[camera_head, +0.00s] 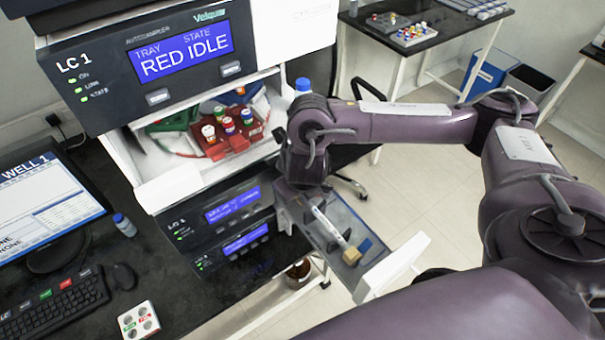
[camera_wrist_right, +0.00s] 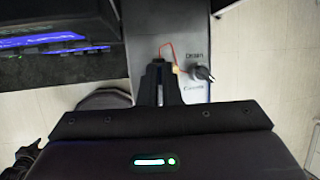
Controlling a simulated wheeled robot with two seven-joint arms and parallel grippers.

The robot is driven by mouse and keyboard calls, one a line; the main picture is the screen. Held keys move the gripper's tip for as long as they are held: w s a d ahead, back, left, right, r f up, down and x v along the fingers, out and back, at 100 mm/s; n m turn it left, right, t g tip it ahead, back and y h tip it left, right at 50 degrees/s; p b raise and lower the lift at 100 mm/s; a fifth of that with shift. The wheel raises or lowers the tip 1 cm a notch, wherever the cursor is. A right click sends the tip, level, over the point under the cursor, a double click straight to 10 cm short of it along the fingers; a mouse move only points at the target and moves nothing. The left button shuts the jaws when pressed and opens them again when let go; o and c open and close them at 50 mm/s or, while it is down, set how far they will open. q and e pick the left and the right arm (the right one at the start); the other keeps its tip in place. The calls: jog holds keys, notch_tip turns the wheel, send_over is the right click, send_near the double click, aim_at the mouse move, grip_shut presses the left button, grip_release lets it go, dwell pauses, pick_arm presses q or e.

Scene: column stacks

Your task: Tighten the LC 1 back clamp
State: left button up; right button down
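The LC 1 stack (camera_head: 155,75) stands at the left, with LC 1 also printed on a lower unit (camera_head: 237,209). A grey tray (camera_head: 375,233) is pulled out from the stack and carries a pale tube-like column (camera_head: 327,222). No part can be made out clearly as the back clamp; it may be hidden under my right wrist. My right gripper (camera_wrist_right: 158,68) points at the grey tray panel (camera_wrist_right: 140,30) in the wrist view, its fingers close together. Whether they hold anything is unclear. In the head view it is hidden. My left gripper is not in view.
A tan block (camera_head: 365,246) and a small dark part (camera_head: 351,256) sit near the tray's front. In the wrist view, a red tube (camera_wrist_right: 166,47) and black knob (camera_wrist_right: 203,73) are close to my fingers. A red vial rack (camera_head: 228,145) is above left.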

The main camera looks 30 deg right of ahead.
jog(key=shift+w+a+r+h+p, duration=0.15)
jog(key=shift+a+r+h+p, duration=0.15)
jog(key=shift+h+p, duration=0.15)
jog(key=shift+a+f+n+t+h+p, duration=0.25)
jog(key=shift+a+n+t+h+p, duration=0.1)
jog(key=shift+h, duration=0.4)
jog(key=shift+a+f+n+h, duration=0.15)
jog(key=shift+a+f+h, duration=0.15)
jog(key=shift+h, duration=0.3)
jog(key=shift+a+f+n+h, duration=0.1)
jog(key=shift+a+f+h, duration=0.15)
jog(key=shift+h, duration=0.35)
jog(key=shift+s+a+f+h, duration=0.2)
jog(key=shift+a+h, duration=0.05)
jog(key=shift+h, duration=0.45)
jog(key=shift+f, duration=0.15)
jog(key=c, duration=1.6)
grip_release()
jog(key=shift+s, duration=0.1)
jog(key=shift+a, duration=0.1)
